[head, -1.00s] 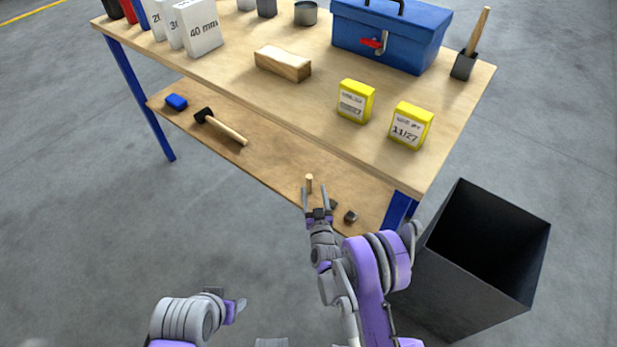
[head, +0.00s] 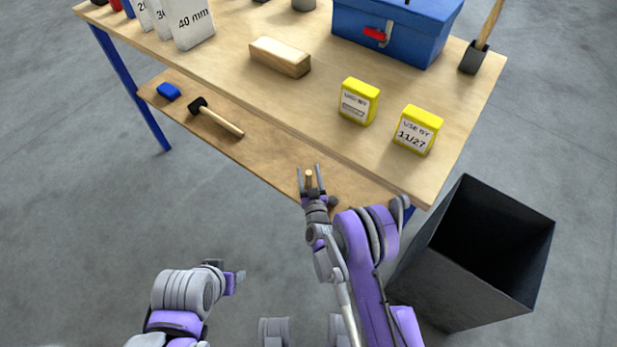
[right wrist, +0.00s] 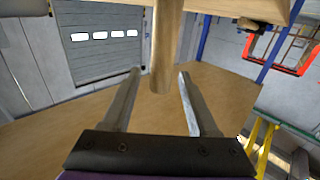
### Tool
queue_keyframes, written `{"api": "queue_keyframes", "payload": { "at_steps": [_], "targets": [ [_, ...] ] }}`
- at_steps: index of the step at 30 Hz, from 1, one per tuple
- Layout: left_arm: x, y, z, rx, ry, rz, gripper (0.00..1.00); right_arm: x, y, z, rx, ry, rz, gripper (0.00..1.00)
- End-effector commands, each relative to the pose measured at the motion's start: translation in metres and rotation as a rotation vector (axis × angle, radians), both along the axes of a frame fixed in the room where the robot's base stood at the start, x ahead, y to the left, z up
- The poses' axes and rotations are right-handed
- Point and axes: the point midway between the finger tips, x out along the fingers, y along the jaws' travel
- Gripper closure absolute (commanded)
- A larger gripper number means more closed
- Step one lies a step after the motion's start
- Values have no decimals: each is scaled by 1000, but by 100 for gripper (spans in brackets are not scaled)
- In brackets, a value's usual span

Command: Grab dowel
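The dowel (head: 309,180) is a short light-wood peg on the lower shelf, near its front edge. My right gripper (head: 309,172) is open around it in the head view, one finger on each side. In the right wrist view the dowel (right wrist: 165,55) shows between the two spread fingers of the gripper (right wrist: 158,75), with a visible gap on each side. Its far end runs out of the top of that view. My left gripper (head: 236,280) is low over the floor, away from the bench; its fingers are too unclear to judge.
The tabletop overhangs the shelf (head: 265,150). A hammer (head: 220,120) and a blue block (head: 168,91) lie further left on the shelf. Two yellow boxes (head: 359,103) (head: 417,131) stand on the tabletop above. A black bin (head: 440,270) stands right of my right arm.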

Motion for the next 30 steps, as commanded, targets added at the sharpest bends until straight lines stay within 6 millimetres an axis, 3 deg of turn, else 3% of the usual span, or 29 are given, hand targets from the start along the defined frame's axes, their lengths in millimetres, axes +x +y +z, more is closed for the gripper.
{"api": "queue_keyframes", "payload": {
  "at_steps": [1,9,22,30],
  "targets": [
    [0,0,0,0,0,0,42,0,0,0,0,0,0,51],
    [0,0,0,0,0,0,42,0,0,0,0,0,0,100],
    [0,0,2,0,-1,0,42,0,0,6,0,0,0,100],
    [-2,0,16,0,-5,0,42,-1,0,57,0,-1,1,100]
  ]
}}
